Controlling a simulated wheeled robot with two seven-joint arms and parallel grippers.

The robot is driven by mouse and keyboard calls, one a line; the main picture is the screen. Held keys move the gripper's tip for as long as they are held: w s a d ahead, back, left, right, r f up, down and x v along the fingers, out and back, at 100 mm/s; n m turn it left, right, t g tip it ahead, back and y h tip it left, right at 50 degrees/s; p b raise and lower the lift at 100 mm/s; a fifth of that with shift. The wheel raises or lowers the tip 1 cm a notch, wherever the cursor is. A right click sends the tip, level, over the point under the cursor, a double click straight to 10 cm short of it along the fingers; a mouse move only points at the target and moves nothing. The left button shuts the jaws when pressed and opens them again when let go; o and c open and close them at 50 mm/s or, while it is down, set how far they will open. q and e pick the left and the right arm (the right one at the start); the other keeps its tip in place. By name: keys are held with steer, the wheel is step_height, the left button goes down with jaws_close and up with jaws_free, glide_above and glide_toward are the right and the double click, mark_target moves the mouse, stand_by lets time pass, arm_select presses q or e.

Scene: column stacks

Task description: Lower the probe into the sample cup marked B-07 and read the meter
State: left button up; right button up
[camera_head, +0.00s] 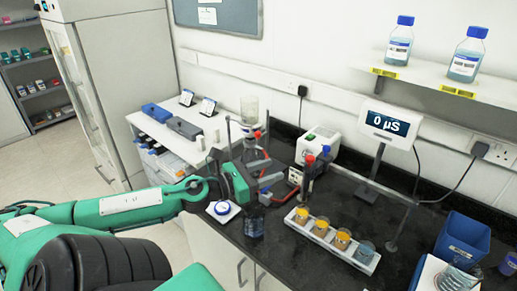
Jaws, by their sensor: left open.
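My left gripper (268,174) reaches in from the left, open and empty, near the clamp stands on the dark bench. A white rack (330,240) to its lower right holds the sample cups in a row: three with orange-yellow contents (301,216) and one blue-grey (365,252) at the right end. The cup markings are too small to read, so I cannot tell which is B-07. The meter (391,122) stands behind the rack and shows 0 µS. I cannot clearly make out the probe. My right gripper is not in view.
A stand with red and blue knobs (309,160) is right of my gripper. A blue bin (462,240) and glassware (456,279) are at right. Two blue-capped bottles (399,42) stand on the shelf.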

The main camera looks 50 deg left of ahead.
arm_select(q)
steer(key=shift+v, duration=1.3)
